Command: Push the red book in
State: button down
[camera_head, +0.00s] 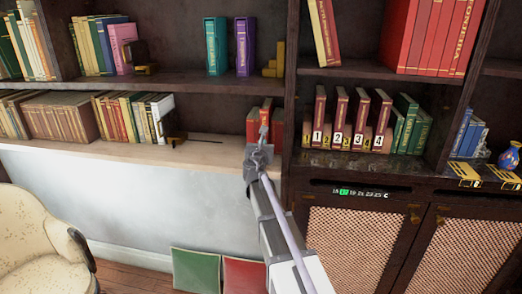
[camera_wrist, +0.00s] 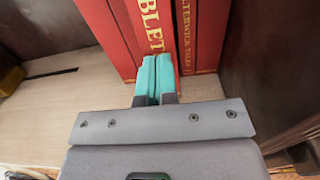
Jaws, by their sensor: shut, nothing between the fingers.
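Several red books with gold lettering stand upright on the lower shelf, seen in the head view (camera_head: 251,127) behind and around my gripper (camera_head: 263,134). In the wrist view, a wide red book (camera_wrist: 149,25) with large gold letters is at centre left, and slimmer red books (camera_wrist: 210,35) stand right of it. My gripper (camera_wrist: 155,62) is shut and empty, its teal fingertips together in front of the lower part of the lettered spine. I cannot tell whether the fingertips touch it. The fingers hide the bottom of that book.
A dark upright panel (camera_wrist: 268,65) closes off the right side of the books. Bare pale shelf (camera_wrist: 60,110) lies to their left, with a thin dark strip on it. More books (camera_head: 60,117) stand farther left. A cream chair (camera_head: 38,238) is on the floor at left.

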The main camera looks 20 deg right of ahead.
jog(key=x, duration=0.4)
jog(key=shift+w+d+r, duration=0.1)
jog(key=shift+w, duration=0.05)
dwell(0.4)
jog(key=v, duration=1.4)
